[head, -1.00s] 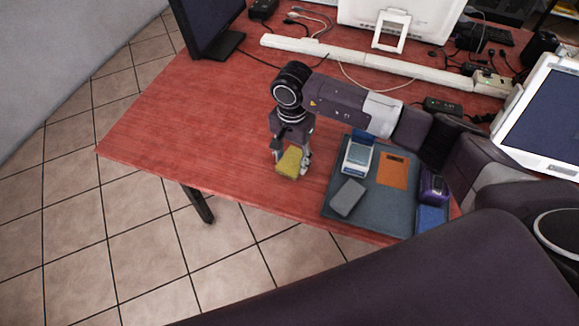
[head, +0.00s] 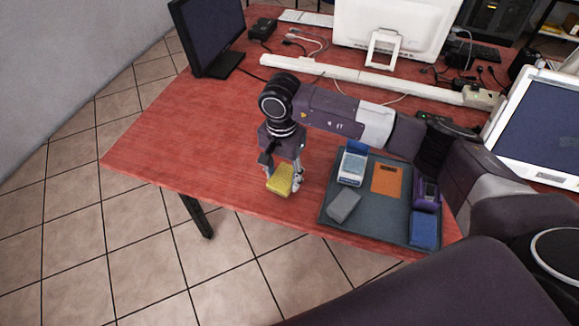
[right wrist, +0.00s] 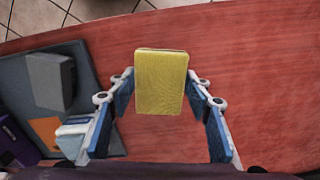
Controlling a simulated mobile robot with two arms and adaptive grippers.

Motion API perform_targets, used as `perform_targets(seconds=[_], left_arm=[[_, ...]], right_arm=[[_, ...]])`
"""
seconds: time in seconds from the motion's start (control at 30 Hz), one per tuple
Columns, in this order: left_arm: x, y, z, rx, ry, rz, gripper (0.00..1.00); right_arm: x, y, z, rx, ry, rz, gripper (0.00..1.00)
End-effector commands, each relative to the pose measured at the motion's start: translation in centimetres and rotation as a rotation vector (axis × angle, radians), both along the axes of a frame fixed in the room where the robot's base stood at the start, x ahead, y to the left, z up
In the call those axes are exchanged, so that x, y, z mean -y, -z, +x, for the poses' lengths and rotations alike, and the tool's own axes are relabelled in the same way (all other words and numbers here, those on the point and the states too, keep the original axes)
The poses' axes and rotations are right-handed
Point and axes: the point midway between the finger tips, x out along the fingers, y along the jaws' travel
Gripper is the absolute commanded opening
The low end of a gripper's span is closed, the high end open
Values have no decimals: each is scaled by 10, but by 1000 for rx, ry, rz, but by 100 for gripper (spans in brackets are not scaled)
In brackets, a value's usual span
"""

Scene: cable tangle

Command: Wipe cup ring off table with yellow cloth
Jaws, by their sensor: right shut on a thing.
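The yellow cloth (head: 281,180) is a small folded block at my right gripper (head: 281,176), over the front part of the red table (head: 190,140), left of the grey tray. In the right wrist view the cloth (right wrist: 161,82) sits between the two fingertips of the gripper (right wrist: 160,84), which is shut on it. I cannot tell whether the cloth touches the table. No cup ring can be made out; the gripper and cloth hide part of the tabletop. My left gripper is not in view.
The grey tray (head: 379,232) right of the gripper holds a grey block (head: 343,205), an orange card (head: 387,180), a white-and-blue device (head: 352,166) and a blue block (head: 424,229). A white cable channel (head: 340,71) and monitors stand behind. The table's left part is clear.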

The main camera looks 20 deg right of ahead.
Motion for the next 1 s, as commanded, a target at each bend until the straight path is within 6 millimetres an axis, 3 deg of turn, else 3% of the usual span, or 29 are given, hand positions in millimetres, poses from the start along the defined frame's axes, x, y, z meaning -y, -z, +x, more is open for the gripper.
perform_targets(seconds=[0.4,1.0], left_arm=[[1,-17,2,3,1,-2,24],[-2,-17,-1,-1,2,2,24]], right_arm=[[1,-37,2,1,12,-1,26],[0,-39,2,0,11,0,26]])
